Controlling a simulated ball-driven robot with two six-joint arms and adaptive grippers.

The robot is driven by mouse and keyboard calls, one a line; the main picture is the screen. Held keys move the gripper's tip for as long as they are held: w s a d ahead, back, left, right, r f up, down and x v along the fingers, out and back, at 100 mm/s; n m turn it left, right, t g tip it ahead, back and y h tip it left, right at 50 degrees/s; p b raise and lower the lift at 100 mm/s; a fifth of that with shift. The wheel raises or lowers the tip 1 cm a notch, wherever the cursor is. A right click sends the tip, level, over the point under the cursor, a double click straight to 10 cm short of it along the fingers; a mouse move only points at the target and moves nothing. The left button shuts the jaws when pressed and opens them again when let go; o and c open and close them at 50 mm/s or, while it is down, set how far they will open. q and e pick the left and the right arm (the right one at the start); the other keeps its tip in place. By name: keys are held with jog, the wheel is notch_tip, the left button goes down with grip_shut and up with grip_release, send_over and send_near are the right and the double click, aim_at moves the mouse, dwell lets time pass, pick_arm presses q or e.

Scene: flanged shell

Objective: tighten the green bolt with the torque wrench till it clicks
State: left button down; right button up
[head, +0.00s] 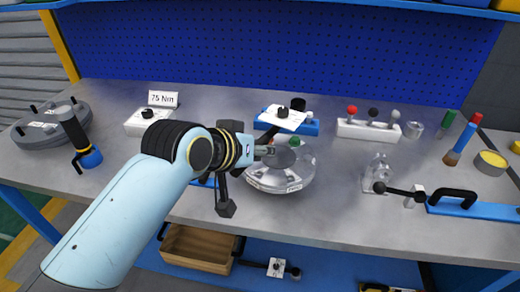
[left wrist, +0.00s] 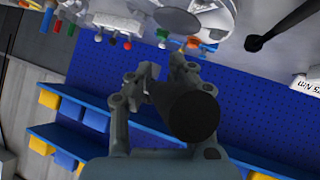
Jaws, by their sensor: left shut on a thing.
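The flanged shell (head: 283,180) is a round silvery part on the bench, partly hidden by my left arm. The green bolt (head: 295,142) shows at its far rim, close beyond my left gripper (head: 268,152). In the left wrist view my left gripper's fingers (left wrist: 162,82) are closed around a dark, round-ended bar (left wrist: 193,115). It looks like the torque wrench handle, seen nearly end on. The wrench head and its contact with the bolt are hidden, so I cannot tell whether it is seated. My right gripper is not in view.
A 75 Nm sign (head: 163,99) stands behind a white box (head: 147,120) on the left. A white knob rack (head: 369,130), a clear fixture (head: 377,174) and a blue-based handle (head: 470,207) are at right. Bare bench lies in front of the shell.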

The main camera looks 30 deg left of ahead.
pick_arm(q)
jog(key=shift+w+r, duration=0.15)
jog(key=shift+w, duration=0.2)
jog(key=shift+r, duration=0.15)
jog(key=shift+p, duration=0.3)
notch_tip(320, 180, down, 5)
jog(key=shift+f+b, duration=0.15)
jog(key=shift+b, duration=1.1)
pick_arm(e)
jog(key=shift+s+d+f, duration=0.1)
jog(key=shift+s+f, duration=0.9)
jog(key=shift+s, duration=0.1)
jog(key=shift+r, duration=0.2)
